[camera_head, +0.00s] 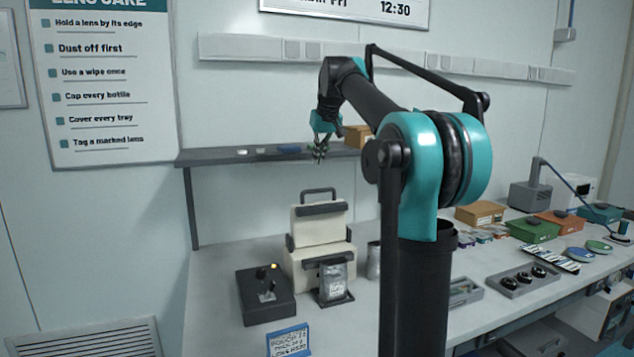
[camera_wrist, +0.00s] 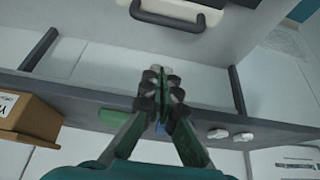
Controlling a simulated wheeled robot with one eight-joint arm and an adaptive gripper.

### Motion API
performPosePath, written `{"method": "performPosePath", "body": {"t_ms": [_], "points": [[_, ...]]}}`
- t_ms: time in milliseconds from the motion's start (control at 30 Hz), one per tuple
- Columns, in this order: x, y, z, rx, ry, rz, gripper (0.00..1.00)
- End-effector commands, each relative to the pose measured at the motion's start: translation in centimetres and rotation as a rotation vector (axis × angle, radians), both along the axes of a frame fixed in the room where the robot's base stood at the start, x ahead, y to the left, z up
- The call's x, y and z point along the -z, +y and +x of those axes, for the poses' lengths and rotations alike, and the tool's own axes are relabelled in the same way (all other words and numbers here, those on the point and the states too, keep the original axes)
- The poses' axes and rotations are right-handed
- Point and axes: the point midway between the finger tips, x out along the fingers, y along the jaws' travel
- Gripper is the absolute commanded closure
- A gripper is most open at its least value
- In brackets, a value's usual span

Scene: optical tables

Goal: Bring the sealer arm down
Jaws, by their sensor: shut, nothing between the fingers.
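The cream bag sealer (camera_head: 300,262) stands on the bench. Its upper arm (camera_head: 320,219) is raised, standing upright at the back, with a dark loop handle (camera_head: 318,192) at its top. A clear pouch (camera_head: 333,281) sits at the front of the sealer. My gripper (camera_head: 319,158) is above the sealer, in front of the wall shelf, apart from the handle. In the wrist view my gripper (camera_wrist: 160,85) has its fingertips together and empty, and the sealer's handle (camera_wrist: 168,18) shows beyond them at the top edge.
A wall shelf (camera_head: 230,156) carries small items and a cardboard box (camera_head: 357,135) behind my gripper. A dark control box with a lever (camera_head: 266,301) stands left of the sealer, a blue-edged card (camera_head: 289,341) in front, and a metal cup (camera_head: 374,260) at right.

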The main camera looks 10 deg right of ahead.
Motion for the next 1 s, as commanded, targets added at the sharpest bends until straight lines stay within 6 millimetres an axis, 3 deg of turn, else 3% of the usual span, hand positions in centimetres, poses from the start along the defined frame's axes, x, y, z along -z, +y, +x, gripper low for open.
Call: {"method": "performPosePath", "body": {"t_ms": [367, 567, 1000], "points": [[-0.6, 0.1, 0.2, -0.002, -0.002, 0.000, 1.00], [0.2, 0.1, 0.6, -0.002, -0.001, 0.000, 1.00], [7.3, 0.9, 4.2, -0.002, -0.001, 0.001, 1.00]]}}
